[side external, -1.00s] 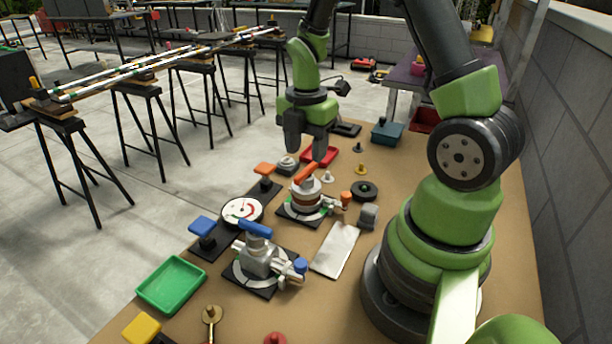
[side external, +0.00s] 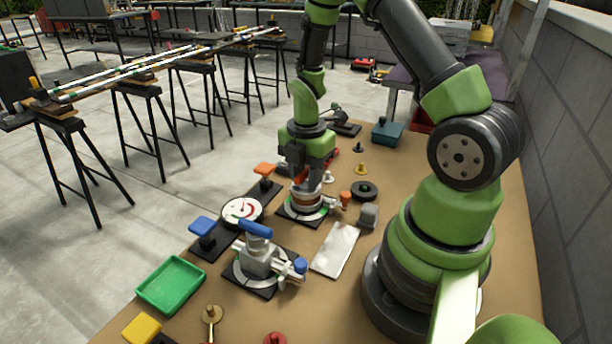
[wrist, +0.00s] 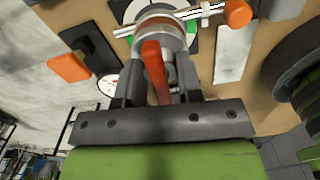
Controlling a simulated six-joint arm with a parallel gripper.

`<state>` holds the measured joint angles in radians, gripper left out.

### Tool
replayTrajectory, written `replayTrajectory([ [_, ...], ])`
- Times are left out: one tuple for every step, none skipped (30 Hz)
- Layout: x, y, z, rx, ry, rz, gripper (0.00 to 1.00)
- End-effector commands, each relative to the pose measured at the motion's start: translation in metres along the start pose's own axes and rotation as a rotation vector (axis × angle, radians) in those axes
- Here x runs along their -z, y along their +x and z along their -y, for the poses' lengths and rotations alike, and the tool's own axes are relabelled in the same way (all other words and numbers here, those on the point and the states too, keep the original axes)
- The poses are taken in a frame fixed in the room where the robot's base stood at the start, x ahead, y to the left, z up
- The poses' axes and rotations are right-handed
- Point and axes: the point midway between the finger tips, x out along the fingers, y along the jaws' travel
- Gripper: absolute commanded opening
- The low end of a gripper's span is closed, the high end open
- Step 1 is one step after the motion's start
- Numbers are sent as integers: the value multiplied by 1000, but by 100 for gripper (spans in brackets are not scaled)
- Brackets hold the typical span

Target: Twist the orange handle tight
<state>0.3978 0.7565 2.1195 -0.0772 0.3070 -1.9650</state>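The orange handle (wrist: 155,70) is a flat bar on top of a round valve body (side external: 306,202) on a dark square plate. In the wrist view it lies lengthwise between the two fingers of my gripper (wrist: 158,85). The fingers stand on either side of it, with a gap visible at least on the right, so the gripper looks open around it. In the side view my gripper (side external: 303,178) is right over the valve and hides most of the handle.
A similar valve with a blue handle (side external: 256,229) stands nearer the camera. A round gauge (side external: 242,211) is left of the valves. An orange knob (side external: 346,197), a dark ring (side external: 364,190) and a pale cloth (side external: 336,248) lie close on the right. A green tray (side external: 171,284) is at front left.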

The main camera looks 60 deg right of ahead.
Motion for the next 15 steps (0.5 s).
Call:
replayTrajectory([
  [0,0,0,0,0,0,12],
  [0,0,0,0,0,0,12],
  [0,0,0,0,5,0,12],
  [0,0,0,0,18,0,12],
  [0,0,0,0,42,0,12],
  [0,0,0,0,82,0,12],
  [0,0,0,0,113,0,12],
  [0,0,0,0,141,0,12],
  [0,0,0,0,172,0,12],
  [0,0,0,0,191,0,12],
  [0,0,0,0,211,0,12],
  [0,0,0,0,244,0,12],
  [0,0,0,0,274,0,12],
  [0,0,0,0,305,0,12],
  [0,0,0,0,344,0,12],
])
